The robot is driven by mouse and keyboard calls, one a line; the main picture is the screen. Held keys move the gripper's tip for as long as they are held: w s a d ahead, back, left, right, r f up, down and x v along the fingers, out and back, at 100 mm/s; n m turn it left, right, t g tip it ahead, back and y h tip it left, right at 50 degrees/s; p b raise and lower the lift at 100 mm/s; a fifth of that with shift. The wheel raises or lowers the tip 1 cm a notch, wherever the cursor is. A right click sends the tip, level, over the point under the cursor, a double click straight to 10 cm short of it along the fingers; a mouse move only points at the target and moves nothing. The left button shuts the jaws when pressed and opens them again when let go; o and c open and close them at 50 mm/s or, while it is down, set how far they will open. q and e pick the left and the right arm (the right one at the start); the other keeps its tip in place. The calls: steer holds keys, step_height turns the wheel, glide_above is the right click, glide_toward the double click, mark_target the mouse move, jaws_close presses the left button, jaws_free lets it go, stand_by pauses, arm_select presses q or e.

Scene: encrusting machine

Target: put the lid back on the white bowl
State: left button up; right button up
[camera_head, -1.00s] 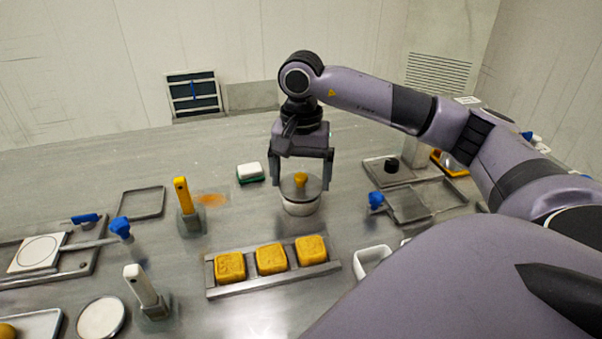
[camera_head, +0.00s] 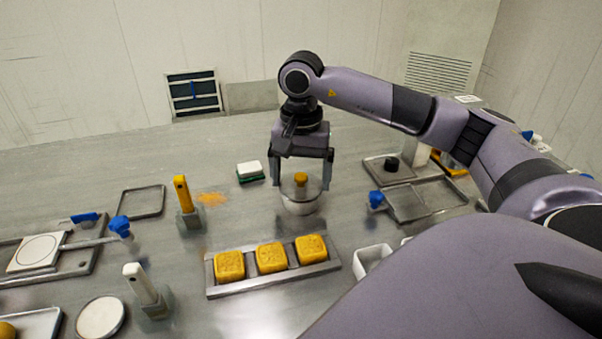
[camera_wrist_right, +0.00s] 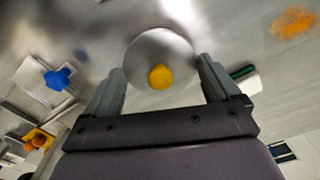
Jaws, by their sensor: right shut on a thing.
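The round grey lid (camera_head: 301,189) with a yellow knob is between the two fingers of my right gripper (camera_head: 301,184), which is shut on it across its width. The white bowl (camera_head: 299,207) is directly below the lid on the table, with only its lower part showing. The lid appears level and over the bowl; I cannot tell whether it touches the rim. In the right wrist view the lid (camera_wrist_right: 160,50) hides the bowl, and the right gripper's fingers (camera_wrist_right: 160,80) stand either side of it. My left gripper is not in view.
A metal tray with yellow blocks (camera_head: 271,259) lies in front of the bowl. A green and white sponge (camera_head: 250,171) is to its left, beyond an upright yellow-handled tool (camera_head: 184,194). Trays with a blue knob (camera_head: 376,199) stand right. The table around the bowl is clear.

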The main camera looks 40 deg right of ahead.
stand_by(0.4)
steer(key=o, duration=0.7)
steer(key=shift+o, duration=0.2)
steer(key=shift+r+p, duration=2.7)
steer(key=shift+r, duration=0.8)
jaws_close()
